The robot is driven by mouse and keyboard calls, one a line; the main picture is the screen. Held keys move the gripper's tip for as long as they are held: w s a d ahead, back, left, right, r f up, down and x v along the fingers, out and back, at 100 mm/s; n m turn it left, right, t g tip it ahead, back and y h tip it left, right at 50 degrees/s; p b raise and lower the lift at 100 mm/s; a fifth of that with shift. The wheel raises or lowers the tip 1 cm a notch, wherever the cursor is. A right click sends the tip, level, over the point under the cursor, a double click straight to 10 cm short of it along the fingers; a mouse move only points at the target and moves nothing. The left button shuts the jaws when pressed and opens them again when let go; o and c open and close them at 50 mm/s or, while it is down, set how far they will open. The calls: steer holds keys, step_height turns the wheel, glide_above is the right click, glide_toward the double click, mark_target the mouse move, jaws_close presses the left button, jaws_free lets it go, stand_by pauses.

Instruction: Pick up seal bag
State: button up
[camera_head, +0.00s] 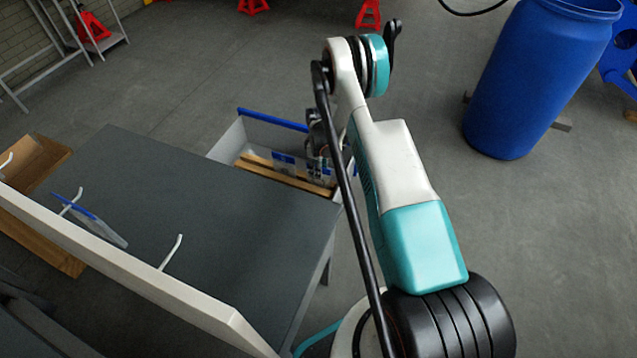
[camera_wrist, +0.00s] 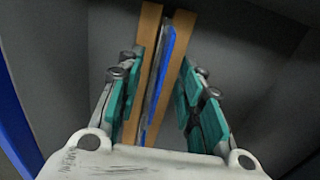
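A seal bag with a blue strip (camera_wrist: 163,72) stands on edge between wooden slats in the wrist view. My gripper (camera_wrist: 164,75) is open, with its green-padded fingers on either side of the bag and a visible gap on each side. In the head view, seal bags (camera_head: 284,162) stand in a grey bin with a blue rim (camera_head: 228,138). My gripper (camera_head: 318,135) is over the right part of this bin, partly hidden by my arm.
A dark grey table (camera_head: 225,225) stands beside the bin. A white panel with hooks (camera_head: 130,270) runs along its near side. Wooden slats (camera_head: 258,178) lie in the bin. A blue barrel (camera_head: 535,75) stands at the right. Bin walls are close around my gripper.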

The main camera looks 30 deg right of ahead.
step_height(320, 180, down, 3)
steer(key=shift+f+b, duration=0.1)
steer(key=shift+b, duration=0.4)
jaws_close()
step_height(320, 180, up, 20)
steer(key=p, duration=0.7)
